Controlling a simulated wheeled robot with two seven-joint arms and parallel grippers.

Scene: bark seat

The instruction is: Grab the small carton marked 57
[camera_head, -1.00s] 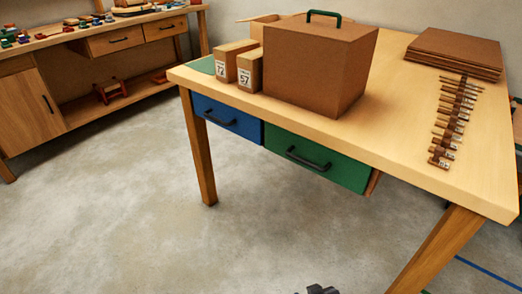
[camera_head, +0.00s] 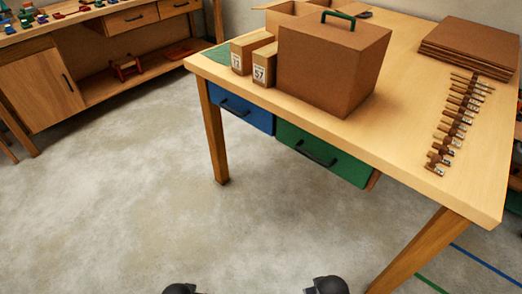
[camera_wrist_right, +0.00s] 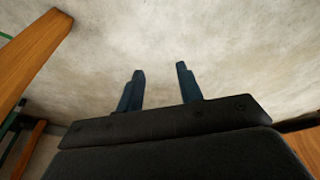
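The small carton marked 57 (camera_head: 265,66) stands upright on the wooden table (camera_head: 420,120), near its front left edge. It is brown with a white label on its front. A similar carton (camera_head: 248,52) with another label, too blurred to read surely, stands just left of it. A large brown box (camera_head: 325,70) stands close on its right. My right gripper (camera_wrist_right: 160,72) is open and empty in the right wrist view, with bare floor beyond its fingers. It is away from the carton. Two dark parts of mine show at the bottom of the head view; no left fingers can be made out.
An open carton (camera_head: 290,14) stands behind the large box, which has a green handle. Flat cardboard (camera_head: 470,45) and a row of small labelled pieces (camera_head: 455,125) lie at right. A workbench (camera_head: 95,25) stands at left. The floor before the table is clear.

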